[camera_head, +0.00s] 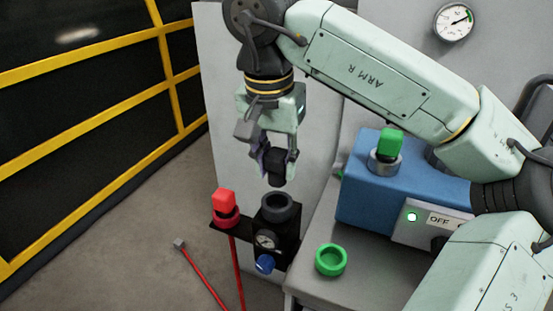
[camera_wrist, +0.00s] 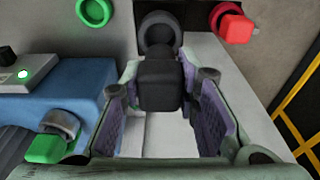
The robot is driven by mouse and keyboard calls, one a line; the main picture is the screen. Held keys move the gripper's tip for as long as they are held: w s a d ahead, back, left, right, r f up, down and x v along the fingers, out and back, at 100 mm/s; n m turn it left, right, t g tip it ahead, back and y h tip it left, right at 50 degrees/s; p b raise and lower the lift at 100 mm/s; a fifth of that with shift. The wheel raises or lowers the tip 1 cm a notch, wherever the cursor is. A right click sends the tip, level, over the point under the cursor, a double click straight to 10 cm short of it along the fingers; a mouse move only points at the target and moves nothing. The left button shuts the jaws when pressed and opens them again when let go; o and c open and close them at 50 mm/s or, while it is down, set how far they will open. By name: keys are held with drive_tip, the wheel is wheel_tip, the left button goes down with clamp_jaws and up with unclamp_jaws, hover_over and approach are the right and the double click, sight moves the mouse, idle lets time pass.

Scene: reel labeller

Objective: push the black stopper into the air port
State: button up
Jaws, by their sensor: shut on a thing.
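My gripper (camera_head: 276,163) is shut on the black stopper (camera_head: 278,168), which hangs from the fingertips with its narrow end down. In the wrist view the stopper (camera_wrist: 160,82) sits between the fingers of my gripper (camera_wrist: 180,95). The air port (camera_head: 277,205) is a dark round collar with an open top, on a black unit with a small gauge. The stopper is above the port and apart from it in the head view. In the wrist view the port (camera_wrist: 158,27) shows just beyond the stopper, which partly covers it.
A red capped fitting (camera_head: 225,206) stands left of the port. A blue knob (camera_head: 265,264) is below it. A green ring (camera_head: 331,260) lies on the grey bench (camera_head: 315,292). A blue box (camera_head: 365,200) with a green-capped fitting (camera_head: 390,143) stands at right.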

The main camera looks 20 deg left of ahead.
sight(276, 185)
drive_tip(key=shift+f, duration=0.15)
drive_tip(key=shift+f+b, duration=2.1)
drive_tip(key=shift+f, duration=0.9)
drive_tip(key=shift+r, duration=0.1)
drive_tip(key=shift+s+f, duration=0.1)
drive_tip(key=shift+f, duration=0.2)
drive_tip(key=o, duration=1.2)
drive_tip(key=shift+r, duration=0.1)
